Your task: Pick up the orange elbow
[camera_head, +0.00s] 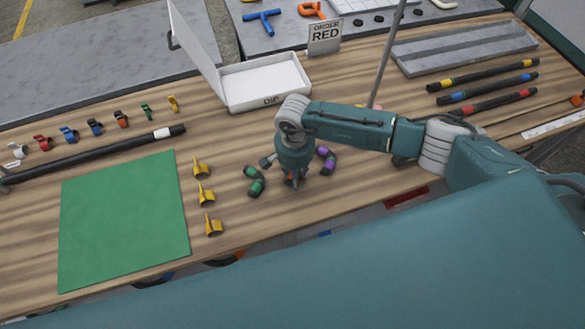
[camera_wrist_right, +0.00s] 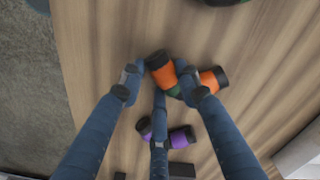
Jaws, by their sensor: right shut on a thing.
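The orange elbow (camera_wrist_right: 161,72) has orange bands, dark ends and a dark green middle. In the right wrist view it lies between the fingers of my right gripper (camera_wrist_right: 160,88), which are closed on it. In the head view only a bit of orange (camera_head: 289,181) shows under my right gripper (camera_head: 292,184), which points down close to the bench top. I cannot tell whether the elbow touches the bench. A green-banded elbow (camera_head: 255,183) lies just left of the gripper and a purple-banded elbow (camera_head: 327,160) just right. My left gripper is not in view.
A white tray (camera_head: 263,82) marked DIP stands behind. A sign (camera_head: 325,37) reads ORDER RED. Several yellow clips (camera_head: 206,194) stand beside the green mat (camera_head: 125,220). Black hoses (camera_head: 490,88) with coloured bands lie at right. The bench's front edge is close to the gripper.

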